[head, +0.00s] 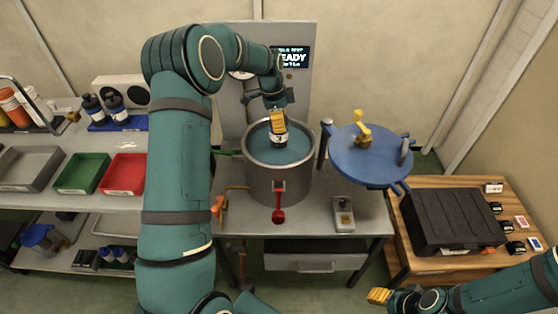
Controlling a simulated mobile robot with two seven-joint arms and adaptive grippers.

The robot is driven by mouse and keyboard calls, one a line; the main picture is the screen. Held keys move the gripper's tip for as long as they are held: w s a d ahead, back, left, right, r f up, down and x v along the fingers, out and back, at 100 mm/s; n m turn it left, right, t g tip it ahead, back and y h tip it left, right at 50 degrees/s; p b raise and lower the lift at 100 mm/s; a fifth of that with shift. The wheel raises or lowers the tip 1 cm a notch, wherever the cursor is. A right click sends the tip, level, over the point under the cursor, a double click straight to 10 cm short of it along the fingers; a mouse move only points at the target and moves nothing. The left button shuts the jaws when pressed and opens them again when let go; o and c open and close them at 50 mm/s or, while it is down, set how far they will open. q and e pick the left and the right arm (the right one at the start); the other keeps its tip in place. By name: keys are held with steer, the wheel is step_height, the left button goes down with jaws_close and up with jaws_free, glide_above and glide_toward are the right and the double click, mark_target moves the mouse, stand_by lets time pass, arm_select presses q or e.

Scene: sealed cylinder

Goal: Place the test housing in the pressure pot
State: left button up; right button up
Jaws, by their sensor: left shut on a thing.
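The pressure pot (262,180) is a grey metal cylinder standing open on the bench, with blue-green water or lining visible inside. Its round blue lid (362,160) is swung out to the right, with a yellow knob on top. My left gripper (278,124) reaches down over the pot's mouth, its yellow fingers shut on the test housing (280,139). Only a small pale and dark part of the housing shows below the fingers; I cannot tell whether it touches the water. My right gripper (380,296) is low at the right, away from the pot, its finger gap unclear.
A panel with a READY screen (292,57) stands behind the pot. A red-handled clamp (279,213) is at the pot's front. A small grey box (344,212) sits to its right. A black case (452,220) is on the wooden table. Green (84,173) and red trays (124,174) are left.

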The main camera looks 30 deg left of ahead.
arm_select(q)
steer(key=f, duration=0.1)
steer(key=f+b, duration=0.1)
steer(key=f, duration=0.1)
steer(key=shift+w+a+f, duration=0.15)
steer(key=shift+w+f, duration=0.1)
steer(key=shift+w, duration=0.1)
steer(key=shift+s+f, duration=0.1)
steer(key=shift+f, duration=0.15)
step_height(320, 180, down, 9)
steer(key=shift+f+b, duration=0.15)
steer(key=shift+b, duration=0.75)
arm_select(e)
steer(key=f, duration=0.3)
steer(key=shift+w+a+f, duration=0.1)
steer(key=shift+w+f, duration=0.15)
steer(key=shift+w, duration=0.1)
arm_select(q)
steer(key=shift+f, duration=0.1)
arm_select(e)
steer(key=shift+f, duration=0.1)
arm_select(q)
steer(key=o, duration=1.3)
